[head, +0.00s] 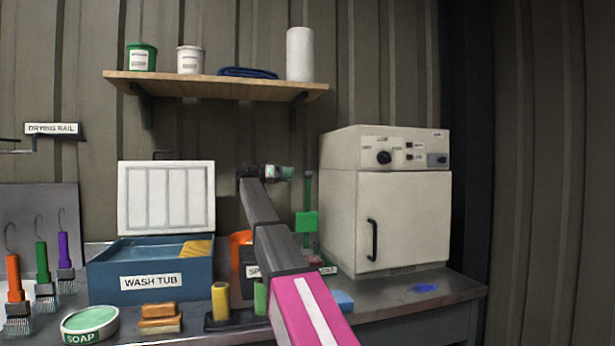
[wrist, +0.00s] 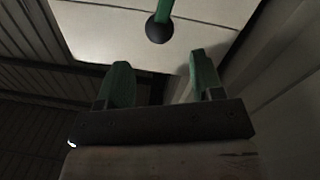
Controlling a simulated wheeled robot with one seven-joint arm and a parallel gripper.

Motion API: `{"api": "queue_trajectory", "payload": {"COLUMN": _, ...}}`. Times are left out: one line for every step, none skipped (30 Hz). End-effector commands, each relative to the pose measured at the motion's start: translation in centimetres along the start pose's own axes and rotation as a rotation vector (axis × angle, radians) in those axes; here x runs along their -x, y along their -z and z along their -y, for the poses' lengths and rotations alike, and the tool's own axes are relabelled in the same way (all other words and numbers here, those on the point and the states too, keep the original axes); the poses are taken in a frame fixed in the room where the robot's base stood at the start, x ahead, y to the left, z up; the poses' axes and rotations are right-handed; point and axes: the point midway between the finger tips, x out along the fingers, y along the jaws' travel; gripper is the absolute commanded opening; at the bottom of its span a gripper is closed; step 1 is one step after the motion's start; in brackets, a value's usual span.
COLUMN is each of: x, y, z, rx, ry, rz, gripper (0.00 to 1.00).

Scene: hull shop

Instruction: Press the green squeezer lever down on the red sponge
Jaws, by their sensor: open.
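The green squeezer lever (head: 308,190) stands upright in the head view, just left of the white cabinet, with a green block lower on it. In the wrist view the lever (wrist: 163,8) ends in a dark ball knob (wrist: 158,29), ahead of my fingertips and apart from them. My gripper (head: 289,173) is open and empty, level with the lever's top and just left of it. Its two green fingers (wrist: 158,72) show in the wrist view. A small dark red patch (head: 315,261) below the lever may be the red sponge; my arm hides part of that area.
The white cabinet (head: 403,220) stands close on the right. The blue wash tub (head: 120,272), with its lid raised, is on the left. An orange container (head: 238,252) is partly behind my arm. A shelf (head: 215,84) hangs above.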

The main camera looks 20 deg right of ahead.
Motion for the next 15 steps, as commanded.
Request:
{"api": "queue_trajectory", "payload": {"x": -1.0, "y": -0.1, "z": -0.1, "rx": 0.000, "ry": -0.001, "rz": 0.000, "gripper": 0.61}}
{"api": "queue_trajectory", "payload": {"x": -1.5, "y": 0.0, "z": -0.1, "rx": 0.000, "ry": 0.000, "rz": 0.000, "gripper": 0.61}}
{"api": "queue_trajectory", "payload": {"x": -2.3, "y": -0.1, "z": -0.1, "rx": 0.000, "ry": 0.000, "rz": 0.001, "gripper": 0.61}}
{"api": "queue_trajectory", "payload": {"x": -2.8, "y": -0.1, "z": -0.1, "rx": 0.000, "ry": -0.001, "rz": 0.001, "gripper": 0.61}}
{"api": "queue_trajectory", "payload": {"x": -3.4, "y": -0.1, "z": -0.1, "rx": 0.000, "ry": -0.001, "rz": 0.001, "gripper": 0.61}}
{"api": "queue_trajectory", "payload": {"x": -4.1, "y": 0.0, "z": 0.0, "rx": 0.000, "ry": -0.001, "rz": 0.001, "gripper": 0.61}}
{"api": "queue_trajectory", "payload": {"x": -4.5, "y": 0.0, "z": 0.0, "rx": 0.000, "ry": 0.000, "rz": 0.000, "gripper": 0.61}}
{"api": "queue_trajectory", "payload": {"x": -5.0, "y": 0.0, "z": 0.0, "rx": 0.000, "ry": 0.000, "rz": 0.000, "gripper": 0.61}}
{"api": "queue_trajectory", "payload": {"x": -5.7, "y": 0.0, "z": 0.0, "rx": 0.000, "ry": -0.001, "rz": 0.000, "gripper": 0.61}}
{"api": "queue_trajectory", "payload": {"x": -6.1, "y": 0.0, "z": -0.1, "rx": 0.000, "ry": -0.001, "rz": 0.000, "gripper": 0.61}}
{"api": "queue_trajectory", "payload": {"x": -6.5, "y": 0.0, "z": 0.0, "rx": 0.000, "ry": -0.001, "rz": 0.000, "gripper": 0.61}}
{"api": "queue_trajectory", "payload": {"x": -6.9, "y": 0.0, "z": 0.0, "rx": 0.000, "ry": 0.000, "rz": 0.000, "gripper": 0.61}}
{"api": "queue_trajectory", "payload": {"x": -7.2, "y": 0.0, "z": 0.0, "rx": 0.000, "ry": 0.000, "rz": 0.000, "gripper": 0.61}}
{"api": "queue_trajectory", "payload": {"x": -7.5, "y": 0.0, "z": 0.0, "rx": 0.000, "ry": 0.001, "rz": -0.001, "gripper": 0.61}}
{"api": "queue_trajectory", "payload": {"x": -7.8, "y": 0.0, "z": 0.0, "rx": 0.000, "ry": 0.001, "rz": -0.001, "gripper": 0.61}}
